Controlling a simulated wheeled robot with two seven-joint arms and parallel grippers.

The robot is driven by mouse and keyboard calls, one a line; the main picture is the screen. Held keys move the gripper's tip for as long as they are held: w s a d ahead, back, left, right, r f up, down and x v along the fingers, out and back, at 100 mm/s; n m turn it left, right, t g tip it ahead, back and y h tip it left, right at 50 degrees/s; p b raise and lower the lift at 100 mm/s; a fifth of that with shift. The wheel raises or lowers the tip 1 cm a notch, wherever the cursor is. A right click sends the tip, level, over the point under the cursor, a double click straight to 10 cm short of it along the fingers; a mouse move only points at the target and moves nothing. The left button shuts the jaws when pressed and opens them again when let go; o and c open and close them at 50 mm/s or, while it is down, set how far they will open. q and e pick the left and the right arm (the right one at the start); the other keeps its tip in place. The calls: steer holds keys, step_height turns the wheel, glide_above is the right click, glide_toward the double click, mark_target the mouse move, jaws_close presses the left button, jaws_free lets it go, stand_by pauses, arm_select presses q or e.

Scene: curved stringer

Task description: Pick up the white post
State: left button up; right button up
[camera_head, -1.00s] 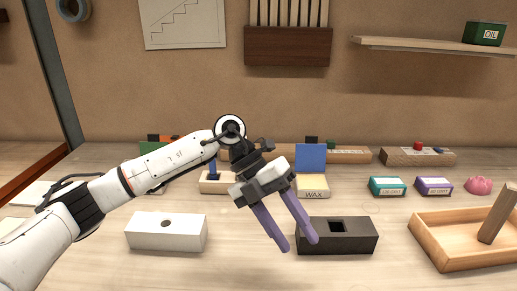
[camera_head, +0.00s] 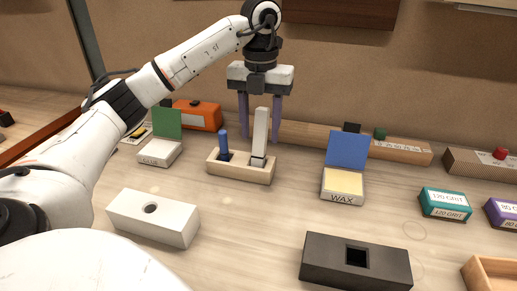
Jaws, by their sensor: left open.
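The white post (camera_head: 260,133) stands upright in the right part of a small wooden holder (camera_head: 240,174). A shorter blue post (camera_head: 224,147) stands in the holder's left part. My left gripper (camera_head: 260,134) is open and points down above the holder. Its two purple fingers are on either side of the white post in the picture, the left one between the posts' tops and the right one beyond the white post. Whether the fingers touch the post, I cannot tell. My right gripper is not in view.
A white block with a round hole (camera_head: 150,217) and a dark block with a square hole (camera_head: 355,262) lie in front. A wax box with a blue lid (camera_head: 343,184) stands to the right. A glue box (camera_head: 159,152) and an orange box (camera_head: 198,115) are at the left. Bare bench lies between.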

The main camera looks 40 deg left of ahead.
mark_target(258, 150)
arm_select(q)
steer(key=f, duration=0.5)
steer(key=shift+a, duration=0.35)
steer(key=shift+c, duration=0.4)
steer(key=c, duration=1.1)
